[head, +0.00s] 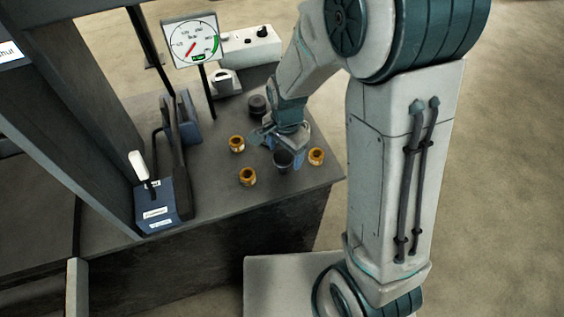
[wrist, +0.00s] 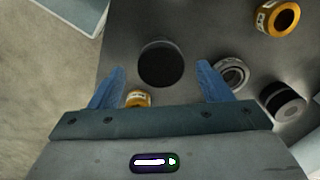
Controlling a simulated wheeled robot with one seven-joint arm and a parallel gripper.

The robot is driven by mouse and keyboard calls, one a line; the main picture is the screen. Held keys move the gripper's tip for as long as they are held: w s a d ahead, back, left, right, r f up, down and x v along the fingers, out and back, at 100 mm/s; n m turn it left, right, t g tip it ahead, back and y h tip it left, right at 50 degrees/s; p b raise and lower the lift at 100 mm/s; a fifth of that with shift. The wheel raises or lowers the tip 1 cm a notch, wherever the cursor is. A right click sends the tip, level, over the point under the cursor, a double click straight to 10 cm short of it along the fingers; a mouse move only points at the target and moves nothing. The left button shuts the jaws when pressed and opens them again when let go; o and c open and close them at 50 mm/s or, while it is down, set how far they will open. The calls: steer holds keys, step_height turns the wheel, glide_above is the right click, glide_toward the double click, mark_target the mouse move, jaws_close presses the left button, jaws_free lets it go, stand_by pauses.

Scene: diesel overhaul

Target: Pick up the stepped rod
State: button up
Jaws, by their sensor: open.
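A dark, round-topped upright piece (head: 283,160) stands on the bench just below my gripper in the head view. In the wrist view its dark round top (wrist: 162,64) lies between and beyond the fingers. It may be the stepped rod, but no steps can be made out from above. My gripper (head: 283,148) points down at the bench. Its two blue fingers (wrist: 161,75) are apart with nothing held between them. A black-and-pale cylinder (wrist: 283,100) lies to the right in the wrist view, apart from the fingers.
Brass fittings (head: 247,176), (head: 237,143) and (head: 316,156) stand close around my gripper. A grey ring (wrist: 232,75) is beside the right finger. A black cylinder (head: 258,105) stands behind. A gauge (head: 193,42) and blue lever device (head: 160,200) are left. The bench edge is near on the right.

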mark_target(283, 157)
steer(key=f, duration=0.4)
steer(key=shift+a+f+p, duration=0.2)
steer(key=shift+f+p, duration=0.1)
steer(key=shift+f, duration=0.1)
steer(key=c, duration=1.1)
